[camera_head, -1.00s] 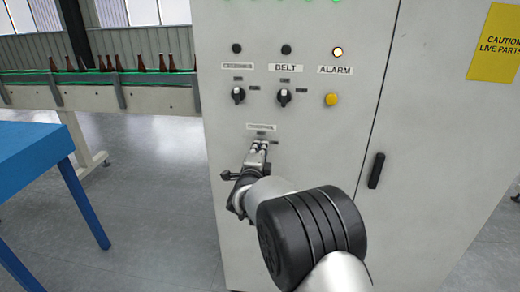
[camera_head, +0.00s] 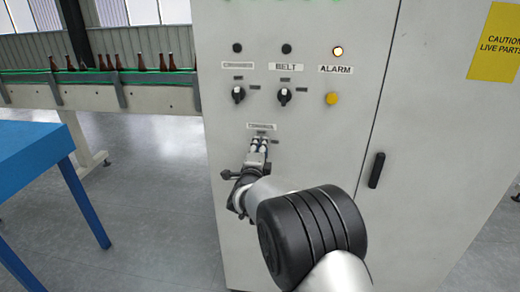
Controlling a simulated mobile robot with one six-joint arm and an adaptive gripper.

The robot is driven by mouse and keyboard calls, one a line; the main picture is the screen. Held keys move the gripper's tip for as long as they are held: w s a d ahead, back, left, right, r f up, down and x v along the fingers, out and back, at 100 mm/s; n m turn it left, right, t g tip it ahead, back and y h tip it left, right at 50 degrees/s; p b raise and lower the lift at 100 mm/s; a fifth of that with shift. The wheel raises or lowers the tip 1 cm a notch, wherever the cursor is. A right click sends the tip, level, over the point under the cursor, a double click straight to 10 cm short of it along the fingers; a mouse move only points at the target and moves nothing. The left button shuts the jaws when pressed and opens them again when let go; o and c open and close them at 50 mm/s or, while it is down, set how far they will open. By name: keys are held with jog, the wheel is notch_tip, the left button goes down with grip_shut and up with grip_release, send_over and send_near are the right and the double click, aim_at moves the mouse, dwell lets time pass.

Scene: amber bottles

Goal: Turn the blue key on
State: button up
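My gripper (camera_head: 257,146) reaches the front of the grey control cabinet (camera_head: 225,200), just under the small label plate (camera_head: 262,127) below the two black knobs. Its fingertips are at or very near the panel. A small bluish patch shows between or beside the fingertips, but the blue key itself is mostly hidden by my gripper. I cannot tell the key's angle or whether the fingers are closed on it.
Two black selector knobs (camera_head: 238,94) (camera_head: 284,96) and a yellow button (camera_head: 331,99) sit above. The alarm lamp (camera_head: 337,51) is lit. A blue table (camera_head: 30,155) stands left, and a conveyor with brown bottles (camera_head: 140,62) runs behind.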

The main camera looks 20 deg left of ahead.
jog(key=shift+s, duration=0.1)
jog(key=v, duration=1.1)
jog(key=shift+s, duration=0.4)
jog(key=s+d+r+n+g, duration=0.2)
jog(key=d+r+n+g, duration=0.15)
jog(key=d, duration=0.55)
jog(key=s+d+r+n+g, duration=0.2)
jog(key=s+d+r+n, duration=0.15)
jog(key=d, duration=0.45)
jog(key=s+d+f+n+g+h, duration=0.2)
jog(key=s+d+f+n+g, duration=0.1)
jog(key=s+d, duration=0.8)
jog(key=s+d+f+n+g+h, duration=0.2)
jog(key=s+d+f+n+g, duration=0.1)
jog(key=s+d, duration=0.9)
jog(key=s+n+g, duration=0.1)
jog(key=s+n, duration=0.1)
jog(key=s, duration=0.3)
jog(key=shift+s, duration=0.25)
jog(key=shift+f, duration=0.15)
